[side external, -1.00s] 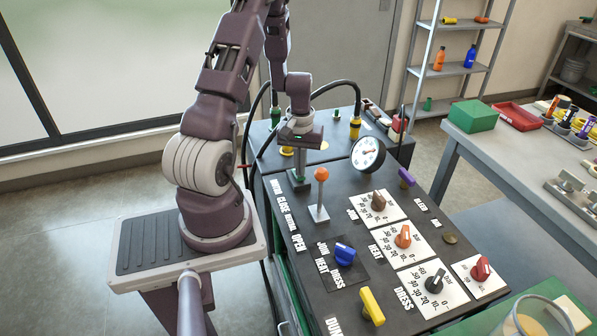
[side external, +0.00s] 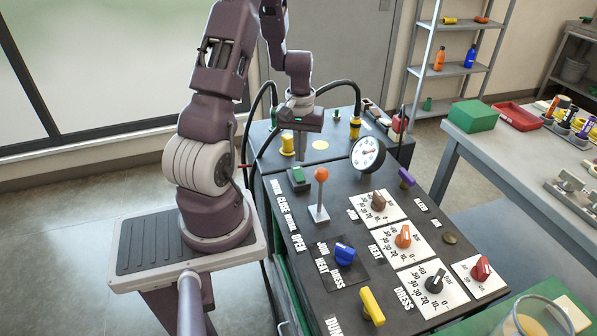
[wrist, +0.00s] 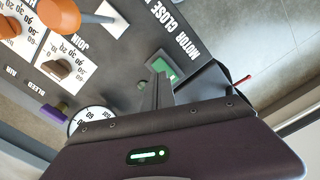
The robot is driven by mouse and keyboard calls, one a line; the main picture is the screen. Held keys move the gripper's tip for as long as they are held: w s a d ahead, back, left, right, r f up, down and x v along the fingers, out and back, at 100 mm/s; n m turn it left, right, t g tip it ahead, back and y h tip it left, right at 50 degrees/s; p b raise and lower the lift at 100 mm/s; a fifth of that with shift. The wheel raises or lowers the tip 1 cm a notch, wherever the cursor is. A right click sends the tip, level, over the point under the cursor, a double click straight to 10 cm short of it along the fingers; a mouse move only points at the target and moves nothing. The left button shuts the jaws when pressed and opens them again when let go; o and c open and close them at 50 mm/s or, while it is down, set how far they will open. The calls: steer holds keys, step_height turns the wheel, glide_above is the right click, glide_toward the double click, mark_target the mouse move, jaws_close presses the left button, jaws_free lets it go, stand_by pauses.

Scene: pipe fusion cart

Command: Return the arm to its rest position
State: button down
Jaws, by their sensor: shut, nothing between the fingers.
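My gripper (side external: 300,146) hangs above the far left part of the dark control panel (side external: 350,240), fingers pointing down. Its fingers are shut together with nothing between them; they also show in the wrist view (wrist: 158,92). Below the fingertips is a green rocker switch (side external: 298,178) by the MOTOR label. It shows in the wrist view (wrist: 165,69) just beyond the fingertips, apart from them. My arm rises from its base at the left and bends over the panel.
An orange-knobbed lever (side external: 321,176) stands close to the gripper. A round gauge (side external: 367,154) and a yellow-based fitting with a black hose (side external: 354,128) stand to its right. Several dials cover the panel's right side. A side table (side external: 465,150) with a green box is further right.

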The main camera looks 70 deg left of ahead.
steer(key=shift+r, duration=0.75)
steer(key=w+d+r+m+t, duration=0.25)
steer(key=d+r+m, duration=0.25)
steer(key=d+r, duration=1)
steer(key=s+d+r+m+t, duration=0.1)
steer(key=s+d+r+m, duration=0.2)
steer(key=s+d, duration=0.2)
steer(key=s+d+r+m+t, duration=0.2)
steer(key=s+d+r+m, duration=0.2)
steer(key=s+d, duration=0.2)
steer(key=d, duration=0.2)
steer(key=shift+s+d, duration=0.2)
steer(key=shift+d, duration=0.1)
